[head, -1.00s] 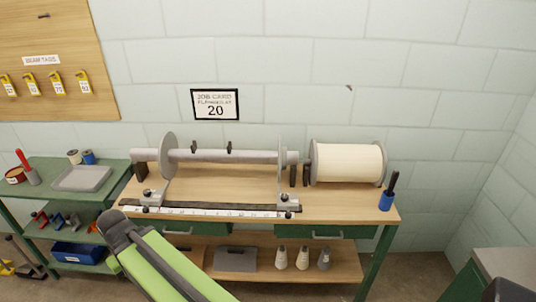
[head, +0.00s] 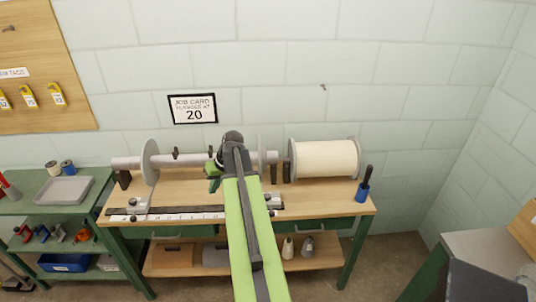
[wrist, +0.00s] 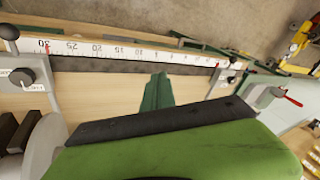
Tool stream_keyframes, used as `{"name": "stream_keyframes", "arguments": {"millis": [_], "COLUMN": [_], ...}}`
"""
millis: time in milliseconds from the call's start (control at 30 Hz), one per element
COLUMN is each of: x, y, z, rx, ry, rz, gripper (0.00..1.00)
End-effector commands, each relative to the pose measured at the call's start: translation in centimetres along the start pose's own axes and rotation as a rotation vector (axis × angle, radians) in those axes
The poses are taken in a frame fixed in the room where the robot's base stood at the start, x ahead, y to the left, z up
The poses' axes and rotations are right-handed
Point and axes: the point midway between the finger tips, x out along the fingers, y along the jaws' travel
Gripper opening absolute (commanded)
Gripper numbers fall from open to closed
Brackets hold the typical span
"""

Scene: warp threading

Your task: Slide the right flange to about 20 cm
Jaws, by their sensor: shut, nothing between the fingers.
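The right flange (head: 260,143) is a grey disc on the beam, mostly hidden behind my arm in the head view. In the wrist view it is at the lower left (wrist: 45,140), with its foot and dark knob (wrist: 25,77) beside the scale's 30 mark. The left flange (head: 150,162) stands at the left end of the beam. The white scale (wrist: 120,50) runs along the bench front. My gripper (head: 213,182) is between the two flanges, over the bench. Its dark green fingers (wrist: 157,92) are shut and empty, apart from the right flange's foot.
The job card (head: 192,108) on the wall reads 20. A green side shelf (head: 30,205) stands at the left. The bench between the flange feet looks clear.

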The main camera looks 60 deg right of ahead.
Motion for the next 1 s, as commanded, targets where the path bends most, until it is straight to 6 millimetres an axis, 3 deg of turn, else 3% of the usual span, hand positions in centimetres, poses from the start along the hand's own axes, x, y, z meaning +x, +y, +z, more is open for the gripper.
{"name": "stream_keyframes", "arguments": {"millis": [33, 100, 200, 333, 467, 633, 767, 1000], "x": [-4.0, -8.0, -12.9, -17.1, -18.7, -18.3, -16.4, -11.2], "y": [4.8, 10.8, 17.9, 23.9, 26.2, 26.4, 26.6, 26.8], "z": [-1.1, -1.4, -0.6, 1.0, 1.9, 1.9, 1.4, -0.3], "rx": [0.06, 0.121, 0.19, 0.244, 0.264, 0.265, 0.264, 0.263], "ry": [0.055, 0.131, 0.226, 0.311, 0.345, 0.348, 0.347, 0.346], "rz": [-0.009, -0.02, -0.024, -0.02, -0.017, -0.016, -0.017, -0.017], "gripper": [0.0, 0.0, 0.0, 0.0, 0.0, 0.0, 0.0, 0.0]}}
